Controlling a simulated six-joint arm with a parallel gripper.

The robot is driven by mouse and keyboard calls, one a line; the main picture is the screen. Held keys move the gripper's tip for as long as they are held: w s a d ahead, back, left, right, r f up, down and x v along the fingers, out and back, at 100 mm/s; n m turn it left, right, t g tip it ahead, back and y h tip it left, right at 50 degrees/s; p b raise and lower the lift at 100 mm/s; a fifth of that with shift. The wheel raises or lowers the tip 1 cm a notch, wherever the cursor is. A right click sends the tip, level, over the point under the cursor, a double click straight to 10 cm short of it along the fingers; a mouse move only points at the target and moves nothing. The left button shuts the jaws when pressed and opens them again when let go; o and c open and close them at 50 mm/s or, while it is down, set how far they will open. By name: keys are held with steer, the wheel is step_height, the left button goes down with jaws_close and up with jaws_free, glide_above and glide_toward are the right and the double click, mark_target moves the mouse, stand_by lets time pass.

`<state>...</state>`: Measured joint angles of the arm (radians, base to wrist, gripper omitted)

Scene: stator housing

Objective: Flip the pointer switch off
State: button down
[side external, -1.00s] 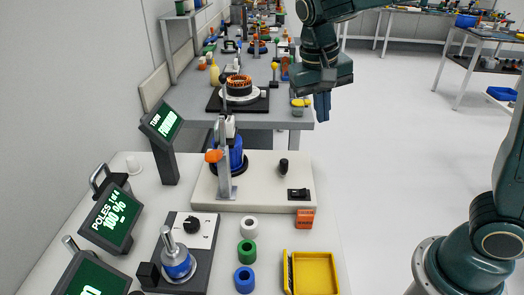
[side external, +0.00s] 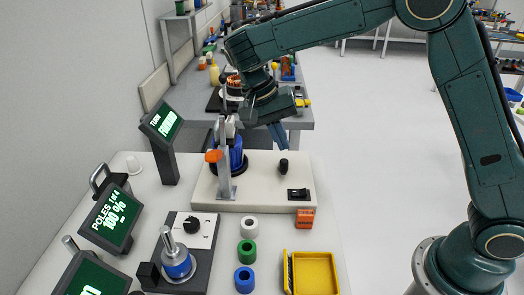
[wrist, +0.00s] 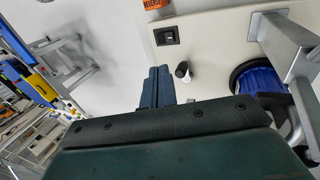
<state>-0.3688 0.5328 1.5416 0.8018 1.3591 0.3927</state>
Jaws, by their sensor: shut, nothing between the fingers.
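A black upright knob (side external: 283,166) stands on the cream base plate (side external: 255,200), behind a black rocker switch (side external: 298,193). In the wrist view the knob (wrist: 182,72) has a pale end and sits just right of the fingertips. The rocker (wrist: 167,36) also shows there. A second black knob (side external: 192,224) sits on a white dial plate at the front left. I cannot tell from the frames which is named the pointer switch. My gripper (side external: 282,146) is shut and empty, its fingers slanting down, just above and behind the upright knob. The gripper also shows in the wrist view (wrist: 159,72).
A blue stator (side external: 236,155) with a metal bracket (side external: 226,170) and orange knob stands left of my gripper. An orange block (side external: 305,218), several coloured rings (side external: 248,250) and a yellow tray (side external: 315,272) lie in front. Screens line the left.

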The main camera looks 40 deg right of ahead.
mark_target(303, 191)
steer(key=shift+f, duration=0.2)
stand_by(0.3)
steer(key=shift+x, duration=6.8)
steer(key=shift+d+f, duration=0.1)
steer(key=shift+s+d+f+t+y, duration=0.1)
steer(key=shift+s+t+y, duration=0.05)
steer(key=shift+t+y, duration=0.15)
steer(key=shift+f, duration=0.15)
